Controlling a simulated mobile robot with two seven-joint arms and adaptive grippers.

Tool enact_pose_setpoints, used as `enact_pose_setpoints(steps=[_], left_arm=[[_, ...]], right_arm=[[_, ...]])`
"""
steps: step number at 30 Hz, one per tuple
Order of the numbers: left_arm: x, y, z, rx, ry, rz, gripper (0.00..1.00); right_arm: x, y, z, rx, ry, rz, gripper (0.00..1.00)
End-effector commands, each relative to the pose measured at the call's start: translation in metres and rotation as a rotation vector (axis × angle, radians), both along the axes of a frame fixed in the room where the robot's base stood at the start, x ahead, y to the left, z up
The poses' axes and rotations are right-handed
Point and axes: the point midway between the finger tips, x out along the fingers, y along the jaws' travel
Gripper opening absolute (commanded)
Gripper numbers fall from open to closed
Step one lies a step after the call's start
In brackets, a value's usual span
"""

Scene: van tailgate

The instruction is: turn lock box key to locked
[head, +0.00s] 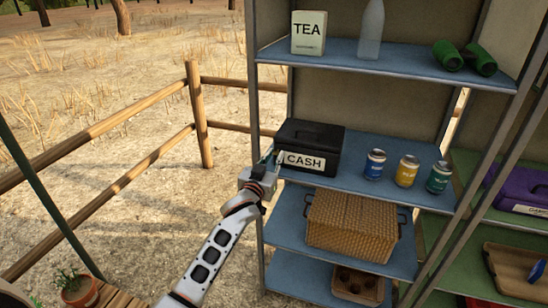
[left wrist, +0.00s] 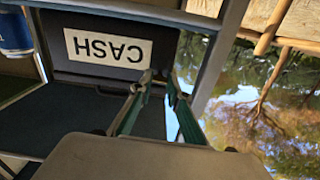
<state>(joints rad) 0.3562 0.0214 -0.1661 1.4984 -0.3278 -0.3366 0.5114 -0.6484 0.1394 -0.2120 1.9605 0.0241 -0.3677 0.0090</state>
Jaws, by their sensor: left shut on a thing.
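The lock box is a black box (head: 316,138) with a white CASH label, standing on the blue second shelf from the top. It shows upside down in the left wrist view (left wrist: 75,72). My left gripper (head: 272,158) is at the left end of the box's front face, beside the label. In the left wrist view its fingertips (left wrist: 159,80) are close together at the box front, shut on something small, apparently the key. The fingers mostly hide the key, and I cannot read its turn angle. My right gripper is not in view.
Blue, yellow and teal cans (head: 406,171) stand right of the box on the same shelf (head: 340,178). A wicker basket (head: 352,226) sits below. A tea box (head: 309,33) and bottle (head: 370,30) stand above. A shelf post (head: 254,90) rises close to my left gripper. Open ground lies left.

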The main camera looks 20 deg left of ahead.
Motion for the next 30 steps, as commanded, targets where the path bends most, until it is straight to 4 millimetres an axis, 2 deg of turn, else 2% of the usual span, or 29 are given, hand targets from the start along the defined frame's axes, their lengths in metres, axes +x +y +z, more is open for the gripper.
enact_pose_setpoints(steps=[8, 15, 30], left_arm=[[0.0, 0.0, 0.002, 0.181, -0.005, 0.0, 0.0], [0.0, 0.0, 0.001, 0.406, -0.013, -0.001, 0.0], [0.0, -0.001, 0.001, 0.882, -0.03, -0.001, 0.0]], right_arm=[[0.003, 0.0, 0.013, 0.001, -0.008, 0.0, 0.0], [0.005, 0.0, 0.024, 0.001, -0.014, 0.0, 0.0], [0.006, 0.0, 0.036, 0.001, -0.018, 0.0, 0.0]])
